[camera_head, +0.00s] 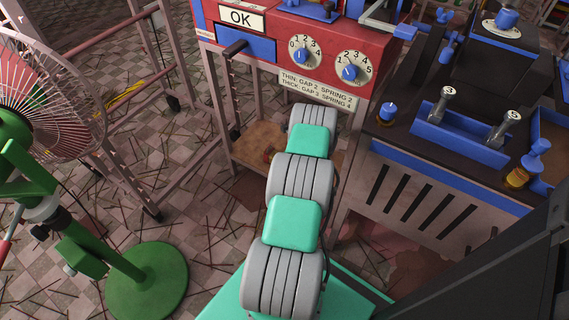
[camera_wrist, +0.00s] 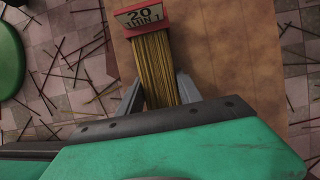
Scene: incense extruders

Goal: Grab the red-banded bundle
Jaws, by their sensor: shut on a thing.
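The red-banded bundle (camera_wrist: 158,60) shows in the wrist view as a sheaf of thin yellow-brown sticks. A red band with a label reading "20 THIN 1" sits around its far end. My gripper (camera_wrist: 157,88) has one finger on each side of the sticks and is shut on the bundle. The near end of the bundle is hidden behind my gripper body. In the head view my arm reaches down toward a low brown shelf under the red machine, and my gripper is hidden behind the arm.
The red machine (camera_head: 345,30) with two blue dials stands above the low shelf (camera_head: 255,143). A green fan (camera_head: 148,280) is at left. A dark machine (camera_head: 450,165) with blue trim is at right. Loose sticks litter the tiled floor. A brown board (camera_wrist: 235,50) lies under the bundle.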

